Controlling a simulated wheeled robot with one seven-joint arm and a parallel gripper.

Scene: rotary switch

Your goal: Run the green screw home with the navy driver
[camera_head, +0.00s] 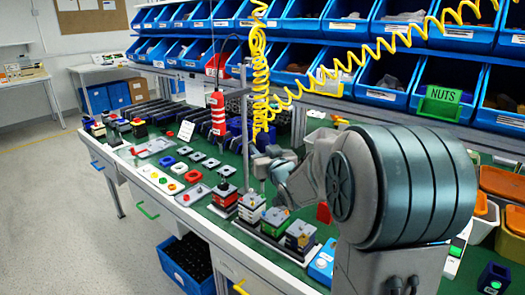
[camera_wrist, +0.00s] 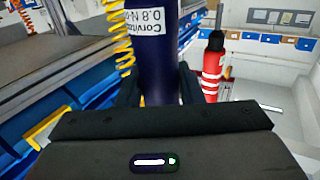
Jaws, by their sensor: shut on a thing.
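The navy driver (camera_wrist: 157,70) stands between the two dark fingers of my gripper (camera_wrist: 158,92) in the wrist view. Its white label faces my palm, and its lower end is hidden behind the gripper body. In the head view my gripper (camera_head: 268,160) is over the green bench, below the yellow coiled cord, and is shut on the driver. I cannot make out the green screw in either view. Small stacked switch blocks (camera_head: 250,208) stand on the bench below and left of my gripper, with more blocks (camera_head: 300,236) nearer the front edge.
A red driver (camera_head: 217,112) hangs left of my gripper; it also shows at the right of the wrist view (camera_wrist: 212,68). Yellow coiled cords (camera_head: 258,70) hang overhead. Blue bins (camera_head: 385,80) line the back. Flat plates with buttons (camera_head: 165,178) lie on the bench at left.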

